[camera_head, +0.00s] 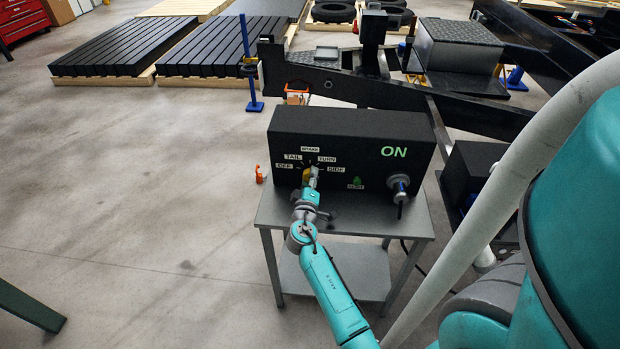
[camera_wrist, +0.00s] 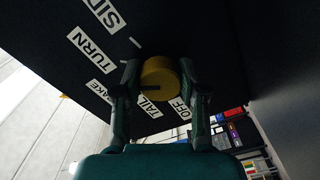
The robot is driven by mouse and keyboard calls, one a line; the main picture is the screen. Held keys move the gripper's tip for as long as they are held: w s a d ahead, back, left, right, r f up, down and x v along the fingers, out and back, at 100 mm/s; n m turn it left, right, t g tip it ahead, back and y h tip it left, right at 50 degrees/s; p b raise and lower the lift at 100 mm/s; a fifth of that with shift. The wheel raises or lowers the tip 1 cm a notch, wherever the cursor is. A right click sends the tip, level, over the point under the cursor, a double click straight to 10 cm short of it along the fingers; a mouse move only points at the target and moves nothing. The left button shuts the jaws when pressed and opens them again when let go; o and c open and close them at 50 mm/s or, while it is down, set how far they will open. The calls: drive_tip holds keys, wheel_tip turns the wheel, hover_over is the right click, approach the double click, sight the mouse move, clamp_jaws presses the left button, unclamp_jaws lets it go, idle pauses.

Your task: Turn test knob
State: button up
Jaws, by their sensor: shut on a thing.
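The yellow test knob (camera_wrist: 160,80) sits on the front of a black test box (camera_head: 345,130). In the head view the knob (camera_head: 306,174) is mostly hidden behind my gripper (camera_head: 314,172). Labels OFF, TAIL, BRAKE, TURN and SIDE stand around it. In the wrist view my gripper (camera_wrist: 160,85) has its two fingers on either side of the knob, shut on it. A dark mark on the knob's face points to the left in that view; which label it matches is hard to tell.
The box stands on a grey metal cart (camera_head: 405,225). A green button (camera_head: 357,181) and a plug connector (camera_head: 400,185) are on its front at the right. An orange hook (camera_head: 259,174) is left of the box. A black trailer frame (camera_head: 330,75) stands behind. The floor at left is clear.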

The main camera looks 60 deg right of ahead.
drive_tip(key=shift+f+m, duration=0.1)
drive_tip(key=shift+m, duration=0.4)
drive_tip(key=o, duration=1.2)
drive_tip(key=shift+c, duration=0.2)
drive_tip(key=v, duration=1.2)
